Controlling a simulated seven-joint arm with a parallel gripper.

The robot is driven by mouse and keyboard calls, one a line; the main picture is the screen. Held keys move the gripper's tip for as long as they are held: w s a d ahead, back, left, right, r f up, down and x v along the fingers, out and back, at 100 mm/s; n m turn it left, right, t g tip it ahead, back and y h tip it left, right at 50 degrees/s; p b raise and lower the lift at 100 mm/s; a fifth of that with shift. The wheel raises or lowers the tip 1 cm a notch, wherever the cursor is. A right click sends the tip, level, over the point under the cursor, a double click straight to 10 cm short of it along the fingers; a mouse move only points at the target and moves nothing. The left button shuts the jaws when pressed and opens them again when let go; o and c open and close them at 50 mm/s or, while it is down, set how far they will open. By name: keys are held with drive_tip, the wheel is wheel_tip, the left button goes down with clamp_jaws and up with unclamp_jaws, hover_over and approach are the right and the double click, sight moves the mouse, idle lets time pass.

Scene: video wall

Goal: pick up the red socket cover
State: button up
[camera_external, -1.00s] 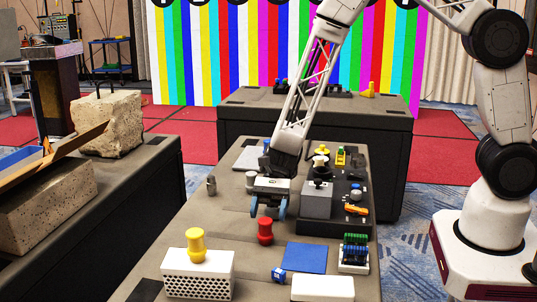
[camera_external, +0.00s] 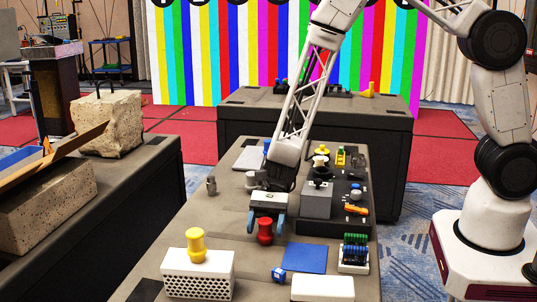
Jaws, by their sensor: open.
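The red socket cover (camera_external: 265,231) stands upright on the dark table, left of the black control panel. My gripper (camera_external: 266,225) is low over the table, tilted downward, with its blue-grey fingers apart. One finger is left of the red cover and the other is to its right. The fingers appear to straddle the cover's upper part. I cannot tell whether either finger touches it. The gripper body hides the area just behind the cover.
A yellow cover (camera_external: 196,245) stands on a white perforated box (camera_external: 198,275) in front left. A blue square (camera_external: 304,258) lies in front right. A black panel (camera_external: 333,200) with a grey box stands close on the right.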

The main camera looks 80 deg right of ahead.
sight(265, 220)
drive_tip(key=c, duration=1)
drive_tip(key=shift+r, duration=0.1)
drive_tip(key=shift+r, duration=4.9)
